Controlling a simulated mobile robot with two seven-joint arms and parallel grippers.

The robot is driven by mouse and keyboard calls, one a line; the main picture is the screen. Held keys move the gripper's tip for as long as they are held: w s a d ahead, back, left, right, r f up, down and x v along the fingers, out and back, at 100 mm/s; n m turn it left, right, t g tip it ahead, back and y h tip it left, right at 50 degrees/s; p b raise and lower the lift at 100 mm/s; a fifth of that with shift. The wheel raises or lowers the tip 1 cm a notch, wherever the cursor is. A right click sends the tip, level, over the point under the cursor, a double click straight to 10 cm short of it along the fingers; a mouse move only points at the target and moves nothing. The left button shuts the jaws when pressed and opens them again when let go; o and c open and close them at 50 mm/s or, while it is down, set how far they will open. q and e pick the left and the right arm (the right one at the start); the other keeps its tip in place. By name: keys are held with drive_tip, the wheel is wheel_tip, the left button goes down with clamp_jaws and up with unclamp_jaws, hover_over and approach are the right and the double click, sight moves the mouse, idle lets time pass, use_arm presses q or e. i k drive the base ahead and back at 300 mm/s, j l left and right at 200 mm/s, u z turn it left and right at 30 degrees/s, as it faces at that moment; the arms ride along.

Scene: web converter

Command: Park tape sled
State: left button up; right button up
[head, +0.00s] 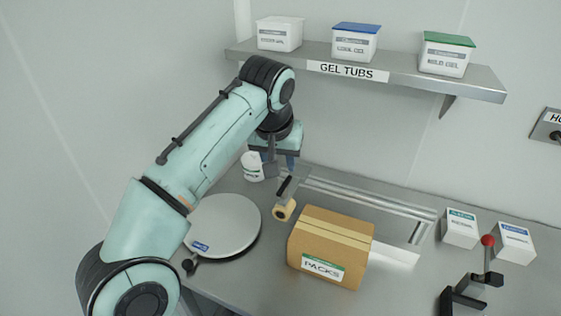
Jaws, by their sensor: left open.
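What looks like the tape sled (284,209), a small piece with a tan roll and a dark handle, is at the left end of the metal rails, beside the cardboard box. My left gripper (281,163) is open, pointing down just above and behind the sled's dark handle. I cannot tell whether the fingers touch the handle. The metal rails (370,200) run rightward along the bench behind the box. My right gripper is not in view.
A cardboard box (330,228) labelled PACKS stands right of the sled. A round grey plate (222,224) lies left, with a white container (252,166) behind it. White boxes (460,229) and a red-knobbed lever (488,258) are at right. A shelf (400,76) with gel tubs hangs above.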

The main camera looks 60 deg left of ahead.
sight(285, 205)
drive_tip(key=k+l, duration=0.8)
drive_tip(key=k, duration=0.05)
